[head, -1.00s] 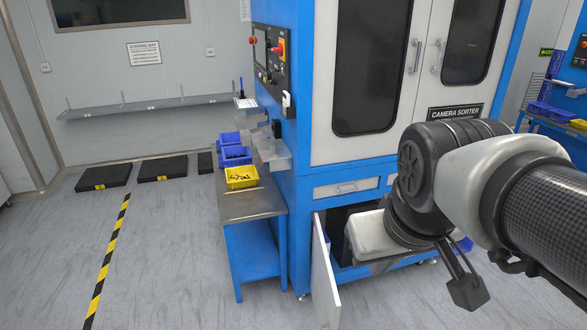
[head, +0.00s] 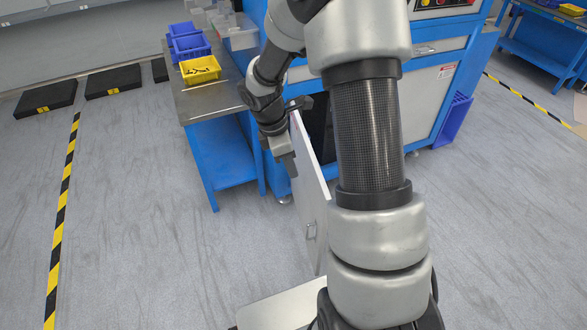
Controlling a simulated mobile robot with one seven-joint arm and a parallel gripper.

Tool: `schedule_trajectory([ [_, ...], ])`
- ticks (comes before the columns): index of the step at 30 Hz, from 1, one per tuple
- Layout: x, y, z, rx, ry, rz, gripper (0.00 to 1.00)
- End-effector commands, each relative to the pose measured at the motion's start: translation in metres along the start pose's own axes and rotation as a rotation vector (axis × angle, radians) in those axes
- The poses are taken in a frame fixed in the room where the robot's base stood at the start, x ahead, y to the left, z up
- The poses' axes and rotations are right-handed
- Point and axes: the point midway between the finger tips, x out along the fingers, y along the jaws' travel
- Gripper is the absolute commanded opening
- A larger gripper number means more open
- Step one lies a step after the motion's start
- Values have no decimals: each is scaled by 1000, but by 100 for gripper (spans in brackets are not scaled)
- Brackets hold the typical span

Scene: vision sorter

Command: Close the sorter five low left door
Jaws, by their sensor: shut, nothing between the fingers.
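The low left door (head: 313,200) of the blue and white sorter (head: 455,45) stands wide open in the head view. It is a white panel seen at a steep angle, swung out toward me, with a small metal handle (head: 311,232) near its free edge. My gripper (head: 290,174) points down at the left side of the door, near its hinge end. Its fingers are shut and empty. They look very close to the panel, but I cannot tell whether they touch it. My arm hides much of the cabinet opening and part of the sorter front.
A blue side table (head: 222,150) with a grey top stands left of the door and holds a yellow bin (head: 200,70) and blue bins (head: 188,45). A blue crate (head: 455,118) is at the sorter's right.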

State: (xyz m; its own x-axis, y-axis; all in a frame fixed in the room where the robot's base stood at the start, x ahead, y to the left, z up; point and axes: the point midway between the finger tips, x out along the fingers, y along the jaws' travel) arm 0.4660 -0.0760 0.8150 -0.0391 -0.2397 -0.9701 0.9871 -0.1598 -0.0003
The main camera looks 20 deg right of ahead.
Motion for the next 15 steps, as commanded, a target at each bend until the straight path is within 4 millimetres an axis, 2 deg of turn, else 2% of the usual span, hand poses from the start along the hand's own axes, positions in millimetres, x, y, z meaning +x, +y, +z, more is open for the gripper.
schedule_trajectory([
  [12, 86, -2, -1, 3, 0, -5, 0],
  [14, 97, -2, -1, 3, 0, -4, 0],
  [15, 96, -1, 8, 9, 0, -1, 0],
])
